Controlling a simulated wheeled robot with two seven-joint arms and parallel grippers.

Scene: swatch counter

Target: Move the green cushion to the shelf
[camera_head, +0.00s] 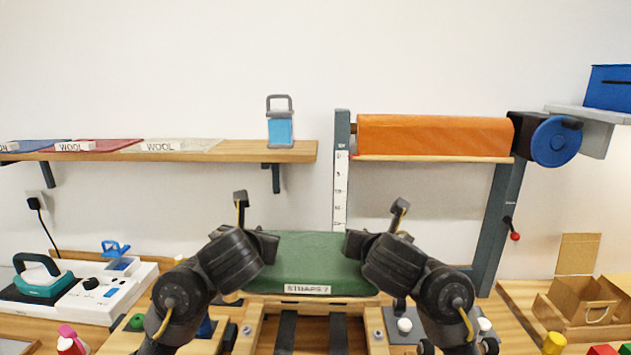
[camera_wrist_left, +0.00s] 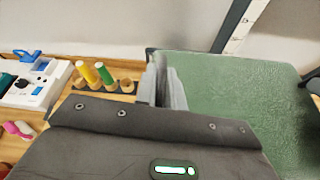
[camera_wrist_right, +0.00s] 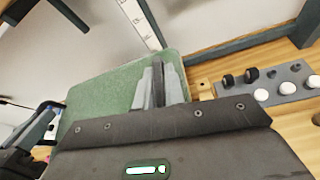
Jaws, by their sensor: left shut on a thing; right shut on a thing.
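The green cushion (camera_head: 308,262) is in the middle of the head view, with a white label on its front edge. It also shows in the left wrist view (camera_wrist_left: 235,100) and the right wrist view (camera_wrist_right: 110,98). My left gripper (camera_head: 268,245) is shut on its left side. My right gripper (camera_head: 352,243) is shut on its right side. The cushion looks level, above or on a wooden frame (camera_head: 255,312); I cannot tell whether it touches. The wooden wall shelf (camera_head: 230,152) is at the upper left.
The shelf holds flat swatches (camera_head: 180,145) and a blue-and-grey lantern-like item (camera_head: 280,122) at its right end. An orange roll (camera_head: 435,135) on a dark frame stands at right. An iron (camera_head: 38,278) sits at left, a cardboard box (camera_head: 580,305) at right.

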